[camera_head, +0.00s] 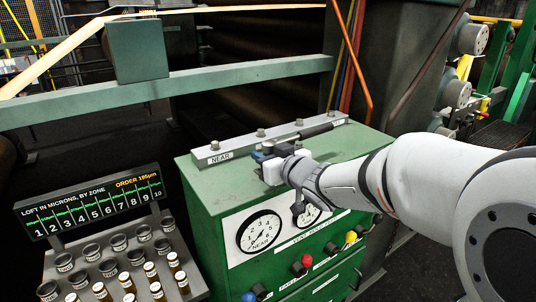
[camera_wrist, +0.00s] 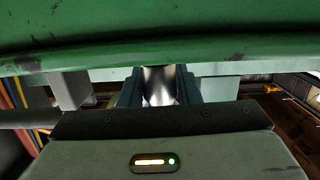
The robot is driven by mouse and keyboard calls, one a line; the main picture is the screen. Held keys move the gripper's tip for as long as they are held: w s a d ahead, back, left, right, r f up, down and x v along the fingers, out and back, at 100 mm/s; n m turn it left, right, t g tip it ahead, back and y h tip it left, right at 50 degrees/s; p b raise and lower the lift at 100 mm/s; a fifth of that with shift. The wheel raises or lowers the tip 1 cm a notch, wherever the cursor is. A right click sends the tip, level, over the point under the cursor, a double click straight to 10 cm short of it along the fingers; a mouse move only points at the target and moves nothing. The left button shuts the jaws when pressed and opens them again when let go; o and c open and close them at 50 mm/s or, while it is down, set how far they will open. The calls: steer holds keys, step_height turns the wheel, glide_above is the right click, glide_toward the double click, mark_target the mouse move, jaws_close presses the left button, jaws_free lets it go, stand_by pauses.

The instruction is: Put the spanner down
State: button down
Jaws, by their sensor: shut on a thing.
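My gripper (camera_head: 264,157) is low over the near part of the green cabinet's top (camera_head: 222,180), just in front of the grey rail. In the wrist view, its two dark jaws are shut on a shiny steel piece, the spanner (camera_wrist: 158,84). Only a short stretch of the spanner shows between the jaws; its ends are hidden. In the head view, a dark bar (camera_head: 317,130) runs right and back from near my gripper along the rail; I cannot tell whether it is part of the spanner. Whether the spanner touches the cabinet top is unclear.
The grey rail (camera_head: 232,151) with several bolts and a "NEAR" label runs along the cabinet top's back. Gauges (camera_head: 260,232) and coloured knobs are on the cabinet front. A rack of jars (camera_head: 120,262) stands at left. The top's left part is clear.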

steer(key=shift+f+b, duration=0.35)
steer(key=c, duration=1.1)
jaws_free()
steer(key=shift+r, duration=0.1)
steer(key=shift+o, duration=0.2)
